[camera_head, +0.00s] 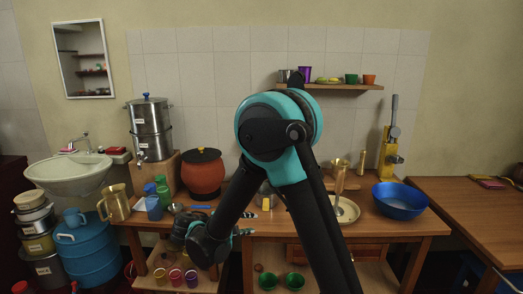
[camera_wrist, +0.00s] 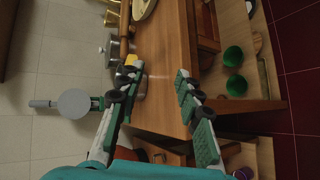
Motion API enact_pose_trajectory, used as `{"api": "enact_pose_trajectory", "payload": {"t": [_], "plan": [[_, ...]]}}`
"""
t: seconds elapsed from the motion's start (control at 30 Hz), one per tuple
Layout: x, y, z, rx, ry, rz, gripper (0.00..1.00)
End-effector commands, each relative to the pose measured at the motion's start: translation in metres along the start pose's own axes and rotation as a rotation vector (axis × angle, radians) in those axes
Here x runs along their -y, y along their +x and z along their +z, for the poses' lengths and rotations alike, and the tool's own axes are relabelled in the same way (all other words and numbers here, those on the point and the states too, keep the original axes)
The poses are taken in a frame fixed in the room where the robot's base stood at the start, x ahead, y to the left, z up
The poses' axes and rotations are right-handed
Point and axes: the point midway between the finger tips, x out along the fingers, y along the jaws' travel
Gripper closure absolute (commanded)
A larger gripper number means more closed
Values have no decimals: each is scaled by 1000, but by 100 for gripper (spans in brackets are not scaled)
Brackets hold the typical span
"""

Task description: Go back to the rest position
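My gripper (camera_wrist: 157,76) is open in the wrist view, its two green-padded fingers well apart and nothing between the tips. Behind the gap lies the front part of the wooden table (camera_wrist: 158,40), which also shows in the head view (camera_head: 400,222). In the head view my arm bends down over the middle of the table and my gripper hangs low at its front left, partly in front of the table edge. A grey disc with a handle (camera_wrist: 75,103) shows beside the left finger; I cannot tell whether it touches it.
The red-brown pot (camera_head: 203,177), brass jug (camera_head: 116,203) and blue cup (camera_head: 153,208) stand left on the table. The blue bowl (camera_head: 399,201) and yellow press (camera_head: 391,150) stand right. Green bowls (camera_wrist: 234,57) sit on the lower shelf. My arm hides part of the table.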

Motion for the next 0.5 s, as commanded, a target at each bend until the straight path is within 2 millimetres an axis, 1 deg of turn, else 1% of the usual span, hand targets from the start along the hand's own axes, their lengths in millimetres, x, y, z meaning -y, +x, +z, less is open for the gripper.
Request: {"api": "enact_pose_trajectory", "payload": {"t": [0.03, 0.07, 0.1, 0.17, 0.23, 0.3, 0.37, 0.4, 0.47, 0.5], "plan": [[-5, 16, 14, 16, 11, -41, 65], [-6, 24, 22, 21, 19, -71, 65], [-8, 36, 34, 30, 31, -113, 65], [-9, 54, 55, 43, 56, -185, 65], [-8, 72, 80, 55, 94, -271, 65], [-5, 86, 106, 64, 140, -355, 65], [-1, 95, 127, 72, 185, -425, 65], [3, 100, 142, 76, 219, -470, 65], [9, 105, 162, 80, 274, -536, 65], [13, 108, 176, 83, 313, -578, 65]]}}
